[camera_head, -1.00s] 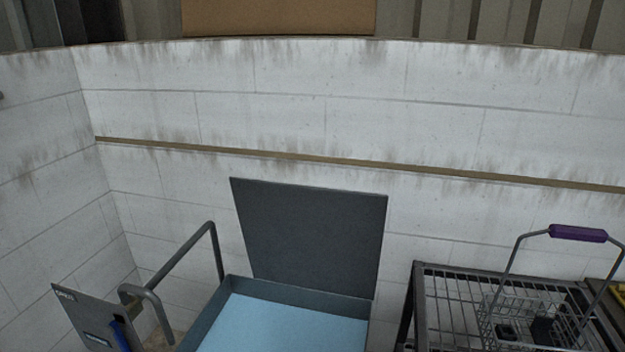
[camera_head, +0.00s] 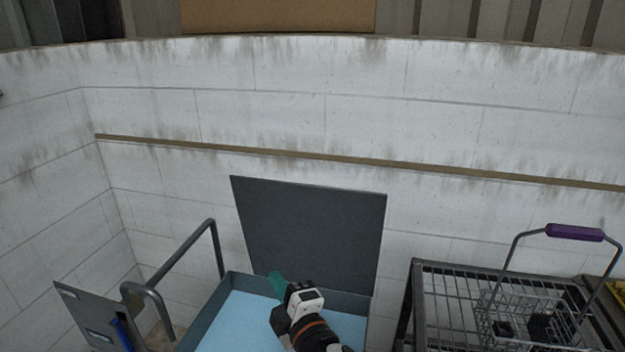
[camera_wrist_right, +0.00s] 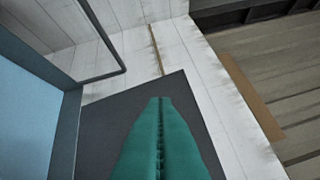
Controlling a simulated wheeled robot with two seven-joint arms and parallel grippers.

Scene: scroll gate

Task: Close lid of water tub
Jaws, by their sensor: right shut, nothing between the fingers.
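The water tub (camera_head: 222,301) is a grey box with light blue water inside, at the bottom middle of the head view. Its dark grey lid (camera_head: 310,225) stands open, upright against the white wall behind. My right gripper (camera_head: 276,280) has green fingers and is over the tub, in front of the lid's lower part. In the right wrist view the fingers (camera_wrist_right: 161,102) are together and empty, pointing toward the dark lid (camera_wrist_right: 100,125). The tub's rim and water (camera_wrist_right: 25,110) show at left there. I cannot tell whether the fingertips touch the lid. My left gripper is not in view.
A grey metal rail (camera_head: 185,255) and a panel (camera_head: 88,310) stand left of the tub. A dark rack (camera_head: 450,290) at right holds a wire basket (camera_head: 510,305) with a purple handle (camera_head: 575,232). The white wall (camera_head: 330,125) closes the back.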

